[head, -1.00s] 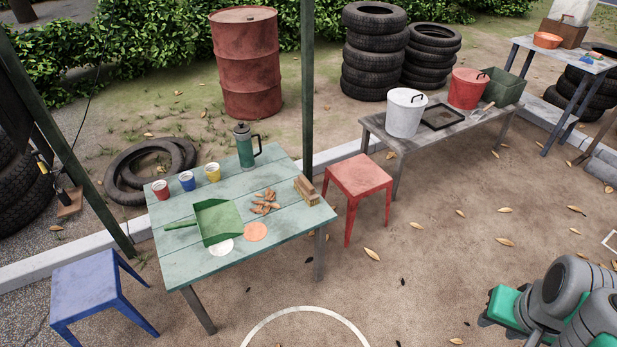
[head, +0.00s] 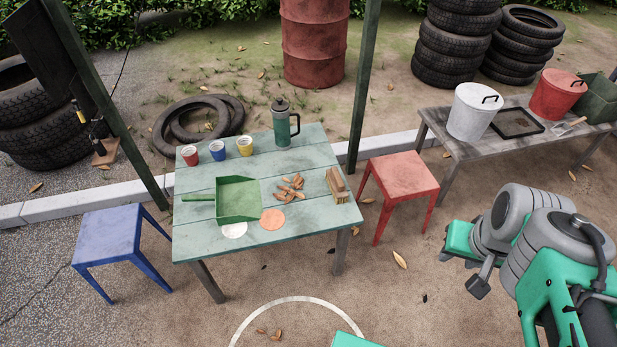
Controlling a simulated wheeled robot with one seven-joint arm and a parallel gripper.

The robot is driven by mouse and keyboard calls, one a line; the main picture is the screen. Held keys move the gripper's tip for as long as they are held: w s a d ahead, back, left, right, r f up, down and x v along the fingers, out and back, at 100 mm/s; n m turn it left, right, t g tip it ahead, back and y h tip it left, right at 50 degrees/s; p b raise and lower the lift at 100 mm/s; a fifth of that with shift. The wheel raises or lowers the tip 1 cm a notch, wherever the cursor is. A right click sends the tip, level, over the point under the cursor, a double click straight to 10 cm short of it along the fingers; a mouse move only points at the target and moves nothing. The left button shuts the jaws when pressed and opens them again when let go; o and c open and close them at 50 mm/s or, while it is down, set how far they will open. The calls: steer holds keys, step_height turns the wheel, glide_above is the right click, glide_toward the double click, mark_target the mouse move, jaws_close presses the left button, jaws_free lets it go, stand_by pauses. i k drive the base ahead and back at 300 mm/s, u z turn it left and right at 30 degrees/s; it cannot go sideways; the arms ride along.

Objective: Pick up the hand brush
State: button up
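The hand brush (head: 338,186), a brown wooden block with paler bristles, lies near the right edge of the pale green plank table (head: 305,238). A small heap of dry brown leaves (head: 290,187) lies just to its left. A green dustpan (head: 238,200) lies left of the leaves, its handle pointing left. Grey and green links of my arm show at the right, well apart from the table. I cannot make out my gripper's fingers in this view.
Red, blue and yellow cups and a green flask (head: 284,124) stand along the table's back. A red stool (head: 402,175) is close on the right, a blue stool (head: 112,236) on the left. A green post (head: 364,90) rises behind the table. The ground in front is mostly clear.

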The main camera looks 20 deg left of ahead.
mark_target(338, 189)
steer(key=u, duration=0.95)
steer(key=i, duration=0.8)
steer(key=u, duration=1.1)
steer(key=i, duration=0.3)
steer(key=u, duration=0.15)
